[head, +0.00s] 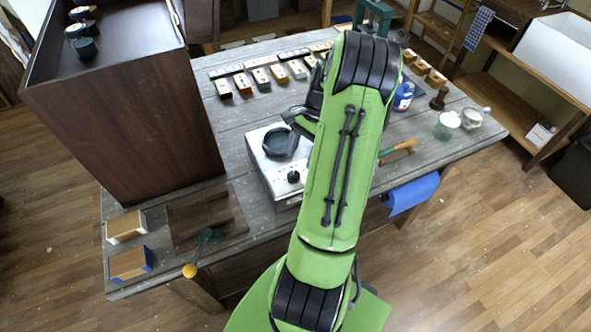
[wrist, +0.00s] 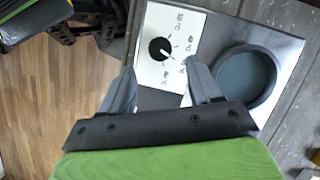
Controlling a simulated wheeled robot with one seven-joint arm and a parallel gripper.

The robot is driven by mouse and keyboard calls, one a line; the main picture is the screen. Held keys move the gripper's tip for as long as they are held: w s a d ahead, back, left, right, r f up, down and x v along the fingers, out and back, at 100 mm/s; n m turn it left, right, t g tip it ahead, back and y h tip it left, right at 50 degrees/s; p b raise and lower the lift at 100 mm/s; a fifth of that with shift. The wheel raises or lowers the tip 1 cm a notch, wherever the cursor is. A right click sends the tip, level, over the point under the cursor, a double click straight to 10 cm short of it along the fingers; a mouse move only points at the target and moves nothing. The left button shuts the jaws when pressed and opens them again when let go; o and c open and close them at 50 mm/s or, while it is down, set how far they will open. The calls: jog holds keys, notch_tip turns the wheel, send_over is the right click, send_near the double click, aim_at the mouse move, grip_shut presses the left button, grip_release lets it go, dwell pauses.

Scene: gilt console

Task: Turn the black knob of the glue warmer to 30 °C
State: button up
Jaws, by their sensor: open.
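The glue warmer (head: 268,165) is a silvery box on the grey table, with a dark round pot well (head: 281,143) in its top. It also shows in the wrist view, with the well (wrist: 246,77) at right. Its black knob (head: 293,177) is on the front panel.
A tall dark wooden cabinet (head: 125,125) stands left of the warmer. Several small blocks (head: 262,78) lie in rows behind it. A green-handled brush (head: 397,150), a blue jar (head: 404,96) and glass jars (head: 447,124) are to the right. A blue cloth (head: 412,193) hangs at the front edge.

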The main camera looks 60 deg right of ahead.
aim_at(294, 174)
jog(key=x, duration=0.6)
jog(key=c, duration=1.1)
jog(key=shift+o, duration=0.2)
jog(key=shift+w, duration=0.1)
